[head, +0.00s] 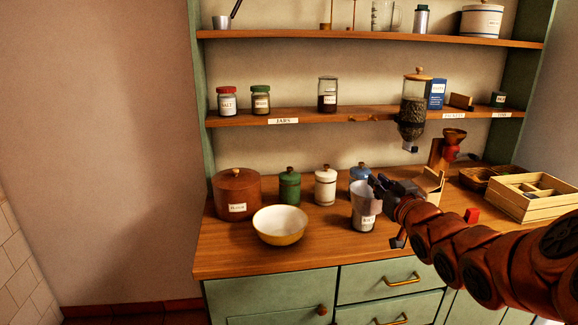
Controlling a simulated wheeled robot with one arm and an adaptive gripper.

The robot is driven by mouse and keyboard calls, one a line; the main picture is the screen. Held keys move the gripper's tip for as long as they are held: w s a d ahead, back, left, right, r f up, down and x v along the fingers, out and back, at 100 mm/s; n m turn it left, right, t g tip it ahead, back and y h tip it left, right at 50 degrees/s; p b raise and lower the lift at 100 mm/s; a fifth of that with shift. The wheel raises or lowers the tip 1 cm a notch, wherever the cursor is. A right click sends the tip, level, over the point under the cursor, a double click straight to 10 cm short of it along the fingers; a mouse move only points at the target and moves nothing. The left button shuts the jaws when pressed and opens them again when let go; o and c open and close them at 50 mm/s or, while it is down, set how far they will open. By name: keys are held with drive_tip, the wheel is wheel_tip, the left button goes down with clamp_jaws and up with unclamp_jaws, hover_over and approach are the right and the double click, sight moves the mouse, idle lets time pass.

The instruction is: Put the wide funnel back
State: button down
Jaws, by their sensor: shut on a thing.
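The wide funnel (361,192) appears as a grey, flared metal piece near the middle of the wooden counter. It is over a labelled jar (364,223), and I cannot tell where one ends and the other begins or whether they touch. My gripper (376,185) reaches in from the right and is shut on the funnel's right side near the rim. The dark fingers and wrist hide part of that side.
A cream bowl (280,223) and a brown canister (237,193) stand left. Small green (290,187) and white (325,187) canisters stand behind. A glass dispenser (413,105) hangs above right. The front left counter is clear.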

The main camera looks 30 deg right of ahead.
drive_tip(key=w+a+f+y+p, duration=0.1)
drive_tip(key=w+a, duration=0.2)
drive_tip(key=w, duration=0.3)
drive_tip(key=w+a+f+n+p, duration=0.1)
drive_tip(key=w+a, duration=0.2)
drive_tip(key=w, duration=0.4)
drive_tip(key=w+a+f+y+p, duration=0.1)
drive_tip(key=w+a, duration=0.3)
drive_tip(key=w, duration=0.2)
drive_tip(key=w+a+n+y+p, duration=0.1)
drive_tip(key=w+a, duration=0.4)
drive_tip(key=a, duration=0.6)
drive_tip(key=w+a+n+y+p, duration=0.1)
drive_tip(key=w+a+y, duration=0.1)
drive_tip(key=w+a, duration=0.4)
drive_tip(key=a, duration=0.5)
drive_tip(key=shift+w+a+f+t+p, duration=0.3)
drive_tip(key=shift+f+p, duration=0.05)
drive_tip(key=shift+p, duration=0.05)
drive_tip(key=shift+d, duration=0.1)
